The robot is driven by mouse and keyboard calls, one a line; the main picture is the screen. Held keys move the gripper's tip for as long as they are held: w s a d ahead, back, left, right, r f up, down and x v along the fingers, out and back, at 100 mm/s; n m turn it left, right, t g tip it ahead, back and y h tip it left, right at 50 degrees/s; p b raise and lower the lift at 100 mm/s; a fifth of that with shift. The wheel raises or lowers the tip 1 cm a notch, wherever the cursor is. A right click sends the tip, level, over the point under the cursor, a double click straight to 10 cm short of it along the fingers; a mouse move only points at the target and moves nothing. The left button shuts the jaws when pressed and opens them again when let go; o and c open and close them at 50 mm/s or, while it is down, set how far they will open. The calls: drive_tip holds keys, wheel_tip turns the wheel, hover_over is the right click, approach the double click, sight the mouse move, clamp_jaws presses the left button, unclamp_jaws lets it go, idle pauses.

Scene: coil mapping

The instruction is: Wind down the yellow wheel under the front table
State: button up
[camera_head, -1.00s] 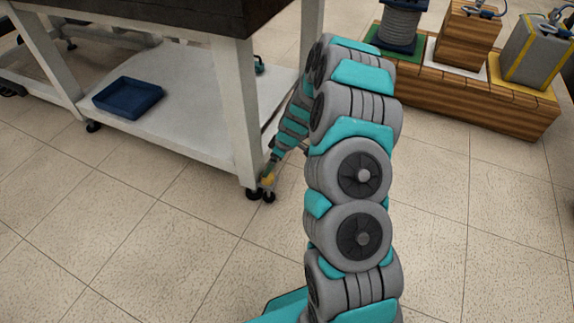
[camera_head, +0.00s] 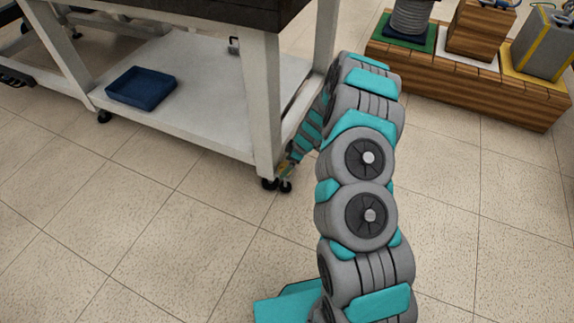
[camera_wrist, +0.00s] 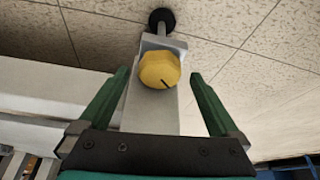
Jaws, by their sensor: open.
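The yellow wheel (camera_wrist: 160,70) is a faceted knob with a dark line on its face, on a light bracket low on the table leg. In the wrist view it sits ahead of my gripper (camera_wrist: 159,76), between the two green fingers, with a gap on each side. The fingers are spread and hold nothing. The front table (camera_head: 258,100) has white legs and a dark top. In the head view my arm reaches down to the foot of its near right leg, where the wheel is mostly hidden and my fingers are too small to make out.
A black caster foot (camera_wrist: 162,18) lies beyond the wheel. A blue tray (camera_head: 140,89) rests on the table's lower shelf (camera_head: 190,98). A wooden plinth (camera_head: 470,72) with coils and boxes stands at the back right. The tiled floor in front is clear.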

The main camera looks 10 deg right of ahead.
drive_tip(key=shift+w+a+f, duration=0.1)
drive_tip(key=shift+f, duration=0.25)
drive_tip(key=c, duration=1.4)
